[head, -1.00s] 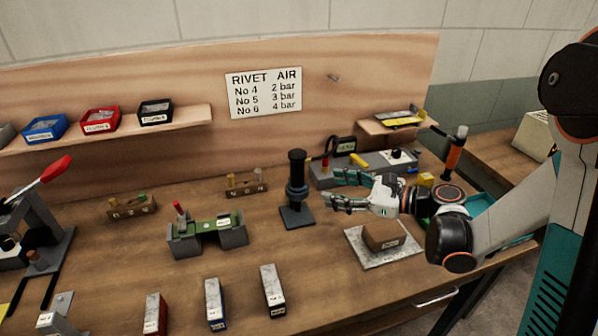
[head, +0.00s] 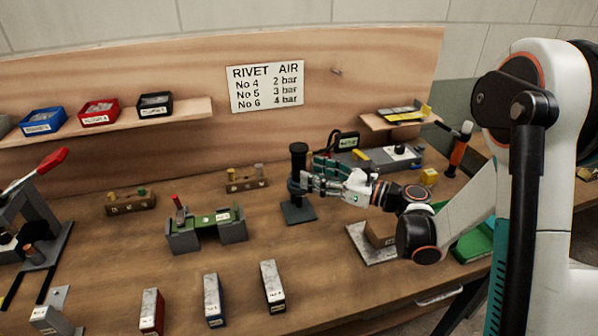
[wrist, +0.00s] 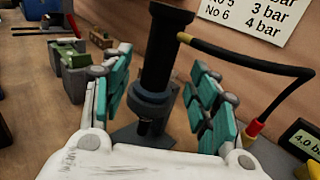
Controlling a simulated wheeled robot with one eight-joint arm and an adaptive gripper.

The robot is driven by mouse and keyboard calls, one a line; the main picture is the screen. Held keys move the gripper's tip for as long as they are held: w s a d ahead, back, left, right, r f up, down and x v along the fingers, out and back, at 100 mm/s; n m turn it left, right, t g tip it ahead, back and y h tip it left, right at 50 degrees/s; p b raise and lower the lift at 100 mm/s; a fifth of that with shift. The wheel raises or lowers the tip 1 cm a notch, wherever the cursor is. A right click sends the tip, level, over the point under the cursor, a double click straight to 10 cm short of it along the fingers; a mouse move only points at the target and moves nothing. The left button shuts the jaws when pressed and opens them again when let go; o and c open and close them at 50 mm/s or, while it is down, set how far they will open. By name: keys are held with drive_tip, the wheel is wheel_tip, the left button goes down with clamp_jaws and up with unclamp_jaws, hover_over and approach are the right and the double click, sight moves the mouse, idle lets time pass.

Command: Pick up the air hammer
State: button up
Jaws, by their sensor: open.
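The air hammer, as I take it, is the black upright cylinder (head: 298,158) on a dark square base, near the middle of the bench. In the wrist view the black cylinder (wrist: 166,55) stands upright between the teal finger pads, with a black hose with yellow ends (wrist: 245,62) at its upper right. My gripper (head: 308,178) is open and reaches in from the right at the cylinder's middle height. In the wrist view my gripper (wrist: 160,95) has one finger on each side of it, with gaps visible.
A green-topped fixture (head: 206,230) stands left of the cylinder. A grey control box (head: 372,158) with a gauge (head: 346,141) is behind my gripper. Several small labelled blocks line the front.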

sight(305, 170)
drive_tip(key=b+x, duration=0.1)
drive_tip(key=x, duration=0.3)
drive_tip(key=shift+a+b, duration=0.35)
drive_tip(key=shift+b, duration=0.05)
drive_tip(key=shift+w+a, duration=0.25)
drive_tip(key=shift+w, duration=0.05)
drive_tip(key=shift+r, duration=0.1)
drive_tip(key=c, duration=1.3)
